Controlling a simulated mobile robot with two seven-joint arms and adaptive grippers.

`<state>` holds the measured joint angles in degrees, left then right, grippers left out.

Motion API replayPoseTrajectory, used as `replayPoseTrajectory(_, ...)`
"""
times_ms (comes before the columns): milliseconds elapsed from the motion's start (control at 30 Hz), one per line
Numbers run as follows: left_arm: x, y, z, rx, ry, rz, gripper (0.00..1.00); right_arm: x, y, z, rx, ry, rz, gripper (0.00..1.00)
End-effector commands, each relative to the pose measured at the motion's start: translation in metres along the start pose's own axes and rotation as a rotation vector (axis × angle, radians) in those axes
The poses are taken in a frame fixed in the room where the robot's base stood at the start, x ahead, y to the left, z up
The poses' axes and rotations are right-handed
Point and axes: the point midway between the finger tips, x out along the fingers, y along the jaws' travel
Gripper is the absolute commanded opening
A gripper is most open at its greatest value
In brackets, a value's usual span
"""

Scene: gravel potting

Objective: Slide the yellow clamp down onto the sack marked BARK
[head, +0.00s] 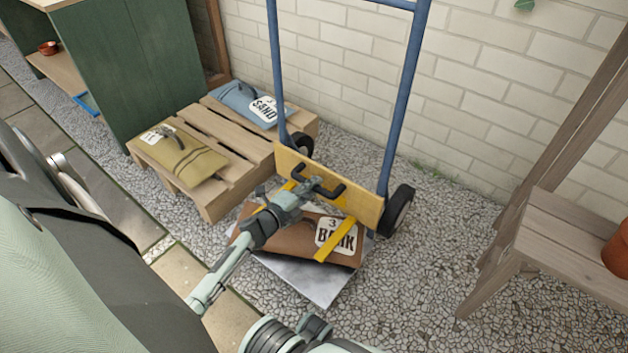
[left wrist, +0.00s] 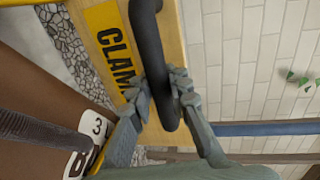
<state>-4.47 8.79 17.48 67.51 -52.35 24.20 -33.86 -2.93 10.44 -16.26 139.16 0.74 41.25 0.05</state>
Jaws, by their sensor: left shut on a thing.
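The yellow clamp (head: 352,202) is a board across the blue hand truck, with a black handle and yellow arms reaching forward over the sack. The brown sack marked BARK (head: 290,228) lies on the truck's metal plate below it. Whether the clamp touches the sack I cannot tell. In the left wrist view, the clamp (left wrist: 103,18) shows its lettering and the sack (left wrist: 40,145) lies at lower left. My left gripper (head: 306,183) is shut on the clamp's black handle, its fingers (left wrist: 160,88) on either side of the bar. My right gripper is not in view.
The blue hand truck (head: 402,100) stands by the brick wall on gravel. A pallet (head: 232,156) to its left bears an olive sack (head: 180,158) and a blue SAND sack (head: 240,100). A wooden bench (head: 570,225) stands at right, with bare gravel between.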

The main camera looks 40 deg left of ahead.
Motion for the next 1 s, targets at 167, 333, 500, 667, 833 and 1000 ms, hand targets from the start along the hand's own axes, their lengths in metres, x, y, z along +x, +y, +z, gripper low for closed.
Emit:
replayPoseTrajectory(167, -0.002, 0.008, 0.002, 0.0, -0.007, 0.015, 0.34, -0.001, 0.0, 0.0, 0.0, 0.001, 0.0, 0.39)
replayPoseTrajectory(333, -0.002, 0.006, 0.001, 0.0, -0.005, 0.011, 0.39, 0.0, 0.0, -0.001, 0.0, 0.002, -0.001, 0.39)
replayPoseTrajectory(500, -0.003, 0.005, 0.001, 0.0, -0.003, 0.009, 0.39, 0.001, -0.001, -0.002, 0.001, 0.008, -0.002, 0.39)
replayPoseTrajectory(667, -0.017, 0.006, 0.001, 0.001, -0.003, 0.011, 0.39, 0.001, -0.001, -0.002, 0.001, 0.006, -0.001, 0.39)
replayPoseTrajectory(833, -0.052, 0.006, 0.001, 0.002, -0.003, 0.012, 0.39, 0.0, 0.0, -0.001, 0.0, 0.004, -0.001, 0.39)
replayPoseTrajectory(1000, -0.088, 0.006, 0.001, 0.0, -0.004, 0.012, 0.39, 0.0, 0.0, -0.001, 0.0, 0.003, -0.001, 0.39)
